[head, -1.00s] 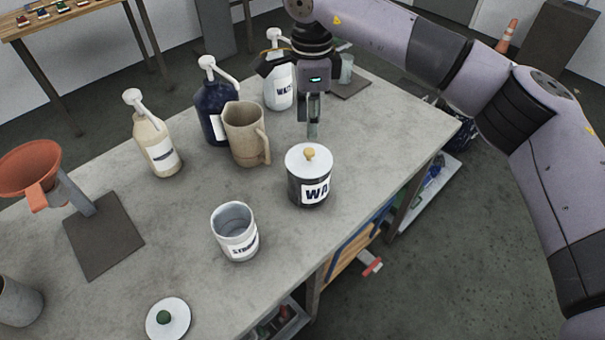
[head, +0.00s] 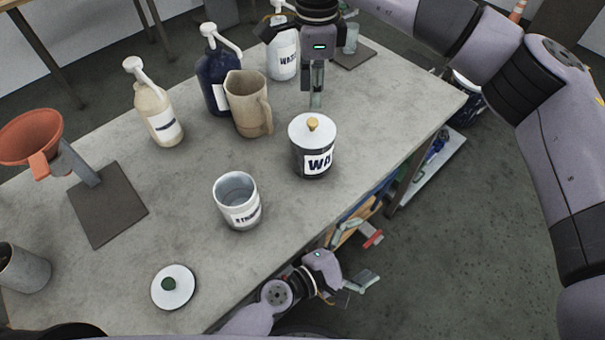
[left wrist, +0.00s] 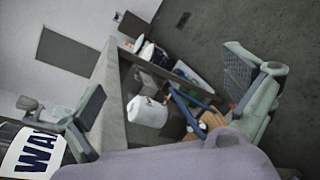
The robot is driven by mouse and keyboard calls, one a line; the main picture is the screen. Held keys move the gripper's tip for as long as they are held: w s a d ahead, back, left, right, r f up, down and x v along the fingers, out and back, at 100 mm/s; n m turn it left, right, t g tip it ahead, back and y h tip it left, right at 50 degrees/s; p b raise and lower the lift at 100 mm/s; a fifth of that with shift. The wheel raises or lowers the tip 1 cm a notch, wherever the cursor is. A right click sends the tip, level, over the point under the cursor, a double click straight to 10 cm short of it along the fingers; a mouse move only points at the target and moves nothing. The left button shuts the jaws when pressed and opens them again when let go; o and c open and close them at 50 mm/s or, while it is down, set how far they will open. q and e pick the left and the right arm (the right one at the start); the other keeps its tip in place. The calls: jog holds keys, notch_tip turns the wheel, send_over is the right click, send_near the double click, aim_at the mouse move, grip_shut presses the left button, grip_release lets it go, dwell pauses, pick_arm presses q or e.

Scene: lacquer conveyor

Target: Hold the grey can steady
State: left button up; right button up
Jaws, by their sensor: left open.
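A light grey open can (head: 238,213) with a dark-lettered label stands upright near the table's front edge, empty as far as I see. A dark can (head: 313,160) has a white lid with a yellow knob; its "WA" label also shows at the left of the left wrist view (left wrist: 32,150). My left gripper (head: 358,262) is off the front edge, right of and apart from the light grey can; its fingers are spread and empty in the left wrist view (left wrist: 165,108). My right gripper (head: 316,100) points down behind the dark can; its finger gap is unclear.
A white lid with a green knob (head: 174,287) lies left of the light grey can. A beige jug (head: 247,108), pump bottles (head: 155,115), an orange funnel on a stand (head: 32,138) and another grey vessel (head: 22,268) stand around. A lower shelf (head: 428,173) juts out at right.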

aim_at(306, 164)
pick_arm(q)
jog(key=w+a+r+n+t, duration=0.2)
jog(key=w+r+n+t, duration=0.25)
jog(key=r, duration=0.55)
jog(key=w+a+n+t+y, duration=0.1)
jog(key=w+a+n+y, duration=0.1)
jog(key=n, duration=0.1)
jog(key=w+a+n+t+y, duration=0.1)
jog(key=w+a+n+y, duration=0.1)
jog(key=w+a+n, duration=0.1)
jog(key=shift+w+a+f+t, duration=0.1)
jog(key=shift+w+a+t, duration=0.05)
jog(key=shift+t, duration=0.2)
jog(key=w+a+n+y, duration=0.1)
jog(key=a+n, duration=0.1)
jog(key=w+a+n+t+y, duration=0.1)
jog(key=a+n+y, duration=0.1)
jog(key=w+a+f+n+y, duration=0.1)
jog(key=a+n+y, duration=0.1)
jog(key=shift+n+t, duration=0.35)
jog(key=shift+t, duration=0.05)
jog(key=shift+w+a, duration=0.2)
jog(key=shift+w, duration=0.05)
jog(key=x, duration=0.7)
jog(key=shift+c, duration=0.4)
